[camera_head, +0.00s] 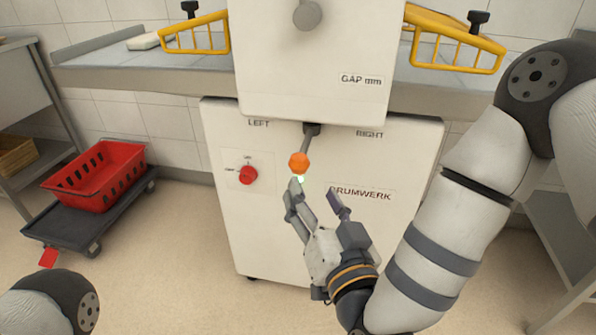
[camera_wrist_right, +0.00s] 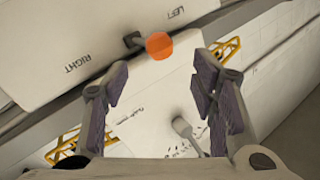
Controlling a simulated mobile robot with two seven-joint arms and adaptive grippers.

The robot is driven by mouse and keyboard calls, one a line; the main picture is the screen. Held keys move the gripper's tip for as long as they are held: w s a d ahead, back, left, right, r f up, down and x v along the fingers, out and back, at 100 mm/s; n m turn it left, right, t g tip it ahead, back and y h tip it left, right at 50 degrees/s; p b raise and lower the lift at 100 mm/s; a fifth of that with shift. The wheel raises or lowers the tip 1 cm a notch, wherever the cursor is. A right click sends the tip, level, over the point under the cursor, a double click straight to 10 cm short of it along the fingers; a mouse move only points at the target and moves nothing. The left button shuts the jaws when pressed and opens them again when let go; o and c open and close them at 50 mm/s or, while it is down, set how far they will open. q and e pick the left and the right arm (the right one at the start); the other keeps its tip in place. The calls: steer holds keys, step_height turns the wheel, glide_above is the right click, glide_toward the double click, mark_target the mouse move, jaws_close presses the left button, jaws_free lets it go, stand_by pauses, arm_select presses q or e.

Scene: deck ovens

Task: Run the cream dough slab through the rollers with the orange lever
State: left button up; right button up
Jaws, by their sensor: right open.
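The orange lever knob (camera_head: 299,163) hangs on a short dark stem under the white machine housing, between the LEFT and RIGHT labels. My right gripper (camera_head: 316,191) is open and empty, just below the knob in the head view. In the right wrist view the orange knob (camera_wrist_right: 159,46) shows beyond and between the two open fingers (camera_wrist_right: 164,88), apart from them. The cream dough slab (camera_head: 146,41) lies on the left belt table, beside the left yellow guard. The rollers are hidden inside the housing. My left gripper is not in view; only part of my left arm shows.
Yellow guards (camera_head: 196,36) flank the housing on the left and right (camera_head: 457,42). A red switch knob (camera_head: 248,175) sits on the lower cabinet (camera_head: 222,222). A red crate (camera_head: 97,178) stands on a dark dolly (camera_head: 68,222) at left. Steel tables stand at both sides.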

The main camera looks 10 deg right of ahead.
mark_target(302, 170)
steer(key=w, duration=0.3)
steer(key=w+a, duration=0.1)
steer(key=w, duration=0.6)
steer(key=shift+w+a+b, duration=0.15)
steer(key=shift+a+b, duration=0.15)
steer(key=shift+b, duration=0.05)
